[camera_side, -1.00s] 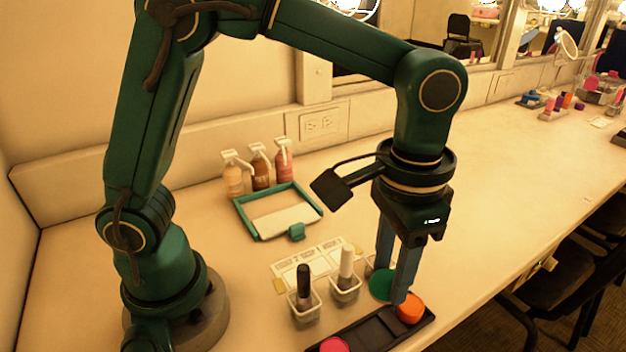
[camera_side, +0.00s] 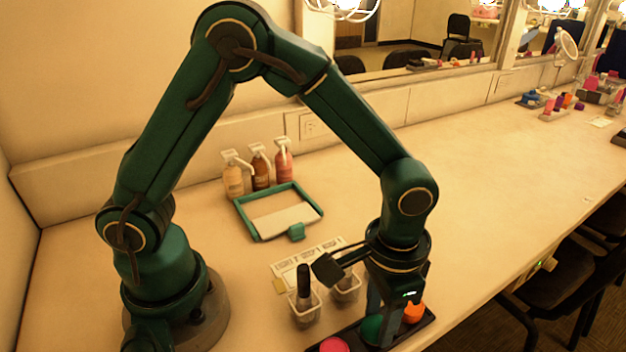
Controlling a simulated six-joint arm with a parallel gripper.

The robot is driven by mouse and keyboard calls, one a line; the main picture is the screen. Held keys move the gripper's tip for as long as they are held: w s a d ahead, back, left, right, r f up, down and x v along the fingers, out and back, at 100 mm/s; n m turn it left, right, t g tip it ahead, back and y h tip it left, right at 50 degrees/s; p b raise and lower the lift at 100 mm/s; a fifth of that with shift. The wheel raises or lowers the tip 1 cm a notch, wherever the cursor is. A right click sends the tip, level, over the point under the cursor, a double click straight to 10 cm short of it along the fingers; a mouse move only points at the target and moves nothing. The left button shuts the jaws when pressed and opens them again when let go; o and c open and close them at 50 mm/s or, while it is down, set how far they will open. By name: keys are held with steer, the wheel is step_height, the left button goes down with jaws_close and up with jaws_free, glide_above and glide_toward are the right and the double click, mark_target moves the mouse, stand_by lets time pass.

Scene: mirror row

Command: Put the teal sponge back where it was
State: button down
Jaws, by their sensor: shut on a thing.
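The teal sponge (camera_side: 371,329) is a round dark-green piece low over the middle of the black tray (camera_side: 404,333), between a pink round piece (camera_side: 333,345) and an orange round piece (camera_side: 413,312). My gripper (camera_side: 376,318) points down over the tray and is shut on the teal sponge. Its fingers partly hide the sponge. I cannot tell whether the sponge touches the floor of its compartment or is just above it.
Clear cups stand just behind the tray; one holds a black-capped bottle (camera_side: 303,282), and another (camera_side: 345,291) is partly covered by my gripper's attachment. A white card, a teal-framed tray (camera_side: 266,238) and pump bottles (camera_side: 260,170) are farther back.

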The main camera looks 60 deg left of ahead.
mark_target(379, 322)
steer(key=shift+c, duration=2.2)
jaws_free()
step_height(379, 322, up, 11)
steer(key=s+a+r+n+t, duration=0.3)
steer(key=s+a+t, duration=0.2)
steer(key=s+a, duration=0.3)
steer(key=shift+a+t, duration=0.3)
steer(key=shift+a, duration=2)
